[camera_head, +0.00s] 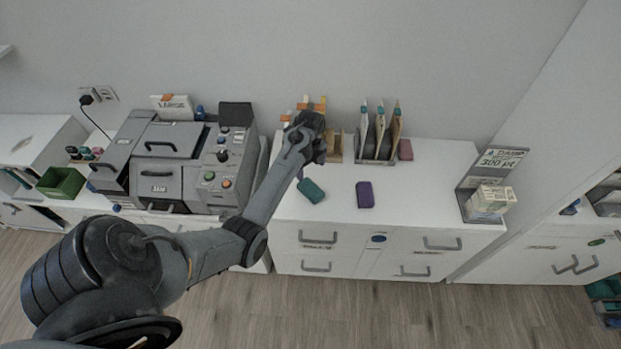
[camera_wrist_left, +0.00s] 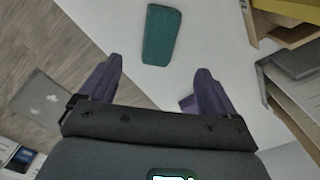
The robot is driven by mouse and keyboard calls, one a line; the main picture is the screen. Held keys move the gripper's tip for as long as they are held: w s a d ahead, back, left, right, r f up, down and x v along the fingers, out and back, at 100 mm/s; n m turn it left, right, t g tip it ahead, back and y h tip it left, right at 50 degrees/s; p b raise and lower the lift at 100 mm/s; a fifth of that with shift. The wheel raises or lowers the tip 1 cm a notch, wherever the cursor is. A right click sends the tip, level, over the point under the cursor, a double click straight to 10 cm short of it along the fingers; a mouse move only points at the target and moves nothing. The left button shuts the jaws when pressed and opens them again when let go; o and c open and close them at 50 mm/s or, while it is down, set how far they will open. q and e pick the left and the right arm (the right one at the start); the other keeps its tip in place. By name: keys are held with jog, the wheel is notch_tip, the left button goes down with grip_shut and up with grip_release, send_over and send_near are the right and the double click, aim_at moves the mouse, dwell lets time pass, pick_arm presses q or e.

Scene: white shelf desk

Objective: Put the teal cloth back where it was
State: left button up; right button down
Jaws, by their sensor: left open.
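The teal cloth (camera_head: 311,190) is a folded, block-like piece lying on the white desk top, left of the purple cloth (camera_head: 365,194). My left gripper (camera_head: 313,152) is above the desk, behind the teal cloth in the head view. In the left wrist view the teal cloth (camera_wrist_left: 160,36) lies beyond the two spread fingertips, apart from them. The left gripper (camera_wrist_left: 156,86) is open, with nothing between its dark purplish fingers. The purple cloth does not show clearly in the wrist view. My right gripper is not in view.
An upright rack (camera_head: 377,146) with several packets stands at the back, with a reddish block (camera_head: 405,149) beside it. A grey machine (camera_head: 170,165) stands left of my arm. A price sign (camera_head: 498,160) and small boxes (camera_head: 490,200) stand at right. The desk top right of the purple cloth is clear.

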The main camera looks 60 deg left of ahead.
pick_arm(q)
jog(key=s+d+r+n+t, duration=0.1)
jog(key=s+d+n, duration=0.3)
jog(key=d, duration=0.7)
jog(key=s+d+r+n+t, duration=0.1)
jog(key=s+d+n, duration=0.4)
jog(key=s+d, duration=0.4)
jog(key=s+d+r+n+t, duration=0.1)
jog(key=s+d+n, duration=0.3)
jog(key=d, duration=0.9)
jog(key=s, duration=0.3)
jog(key=shift+d+r+n+t, duration=0.2)
jog(key=shift+d+n+t, duration=0.1)
jog(key=shift+d+n, duration=0.1)
jog(key=shift+r, duration=0.15)
notch_tip(320, 180, up, 26)
jog(key=p, duration=2.6)
jog(key=shift+r, duration=0.1)
